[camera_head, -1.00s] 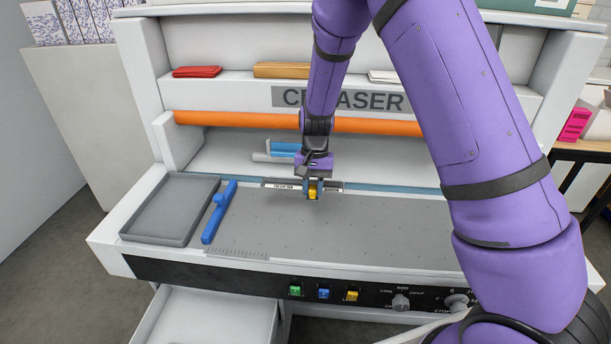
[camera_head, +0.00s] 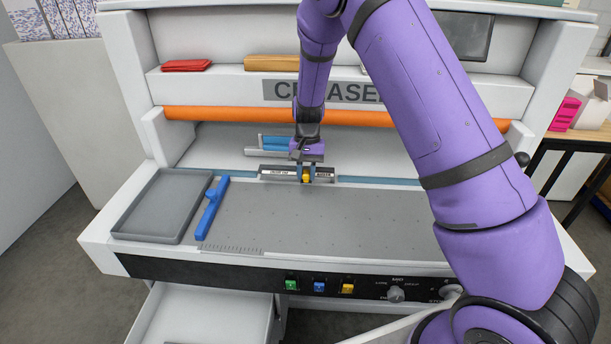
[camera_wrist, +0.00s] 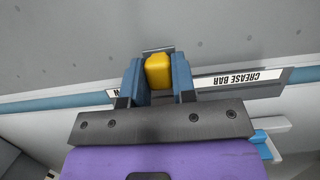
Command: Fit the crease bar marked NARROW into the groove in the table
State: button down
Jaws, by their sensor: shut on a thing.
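My gripper (camera_head: 306,177) is shut on the yellow knob (camera_wrist: 158,71) of a dark crease bar (camera_head: 273,173). The bar's white label reads CREASE BAR upside down in the wrist view (camera_wrist: 238,79). A second label is mostly behind a finger, with only a final W showing. The bar is lengthwise along the blue strip (camera_head: 385,181) at the back of the grey table top (camera_head: 330,220).
Blue and grey bars (camera_head: 275,141) lie behind my gripper. A grey tray (camera_head: 150,205) and a blue bar with a handle (camera_head: 212,207) are at the table's left. An orange roller (camera_head: 215,114) spans the back. The middle of the table is clear.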

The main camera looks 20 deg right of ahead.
jog(key=shift+w+d+f, duration=0.2)
jog(key=shift+w+d, duration=0.1)
jog(key=shift+w, duration=0.4)
jog(key=shift+w+d+f, duration=0.2)
jog(key=shift+w+d, duration=0.05)
jog(key=shift+w, duration=0.4)
jog(key=shift+w+d+f, duration=0.1)
jog(key=shift+w+f, duration=0.05)
jog(key=shift+w, duration=0.05)
jog(key=shift+f, duration=1.1)
jog(key=shift+f, duration=0.7)
jog(key=c, duration=0.8)
grip_release()
jog(key=shift+s, duration=0.1)
jog(key=shift+c, duration=0.2)
jog(key=v, duration=0.9)
jog(key=shift+r, duration=0.9)
